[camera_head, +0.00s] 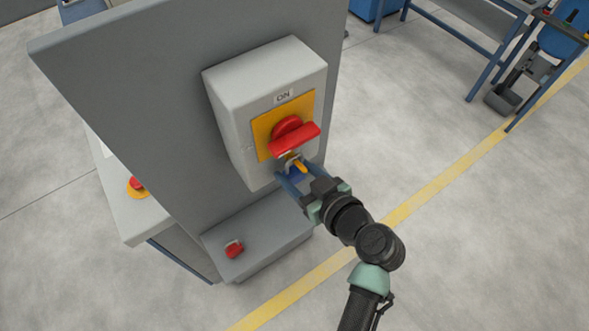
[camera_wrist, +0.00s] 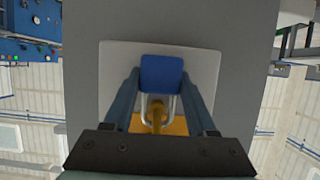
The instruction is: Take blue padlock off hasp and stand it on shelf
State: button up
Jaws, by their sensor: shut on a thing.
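The blue padlock (camera_wrist: 161,72) sits between the two fingers of my gripper (camera_head: 293,179), which is shut on its body. In the wrist view its silver shackle loops around the yellow hasp (camera_wrist: 156,112). In the head view the hasp (camera_head: 298,163) juts out below the red switch handle (camera_head: 294,139), and the fingers hide most of the padlock. The grey shelf (camera_head: 275,235) is the ledge at the foot of the panel, below and left of my gripper.
The light grey switch box (camera_head: 236,118) with a yellow plate and "ON" label stands out from the panel. A red button (camera_head: 138,183) is further left.

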grip_shut()
jog(key=shift+r, duration=0.45)
jog(key=shift+s+d+r+b, duration=0.1)
jog(key=shift+d+r+b, duration=0.15)
jog(key=shift+b, duration=0.3)
jog(key=s+d+b, duration=0.4)
jog(key=s+d, duration=0.6)
jog(key=s, duration=0.4)
jog(key=shift+s+b, duration=0.2)
jog(key=shift+b, duration=0.2)
jog(key=shift+f, duration=0.15)
jog(key=shift+s+d, duration=0.1)
jog(key=shift+d, duration=0.05)
jog(key=s+d, duration=0.4)
jog(key=s, duration=0.2)
jog(key=shift+d, duration=0.15)
